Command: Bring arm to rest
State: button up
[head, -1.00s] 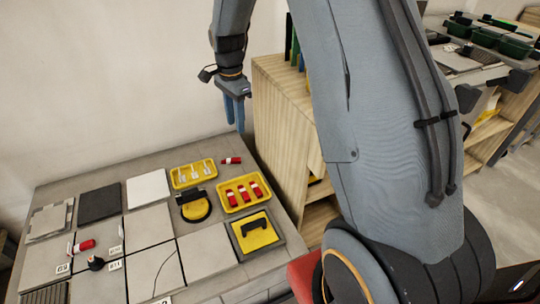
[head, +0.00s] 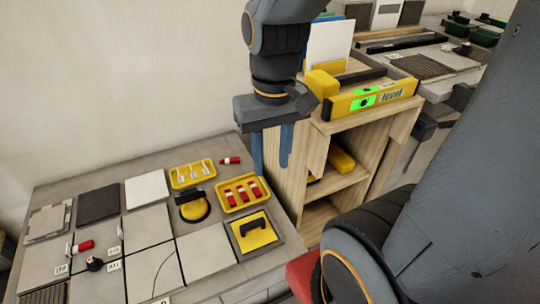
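My gripper (head: 272,155) hangs at the upper middle of the head view, pointing down in front of the wooden shelf unit (head: 290,180). Its two blue fingers are apart, with nothing seen between them. It is clear of the tiled platform (head: 60,185), whose right edge lies below and left of it. My arm comes down into the gripper from the top of the picture; part of the arm also fills the right side.
A yellow level (head: 370,98) lies on the shelf unit, close right of my gripper. On the platform are a yellow tray with red items (head: 243,194), another yellow tray (head: 192,174), a suction cup (head: 194,208) and a yellow float (head: 255,233). A loose red item (head: 230,160) lies nearby.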

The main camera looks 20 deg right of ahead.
jog(key=r+p, duration=0.2)
jog(key=p, duration=0.3)
jog(key=s+r+p, duration=0.1)
jog(key=r+p, duration=0.2)
jog(key=p, duration=0.2)
jog(key=shift+r, duration=0.35)
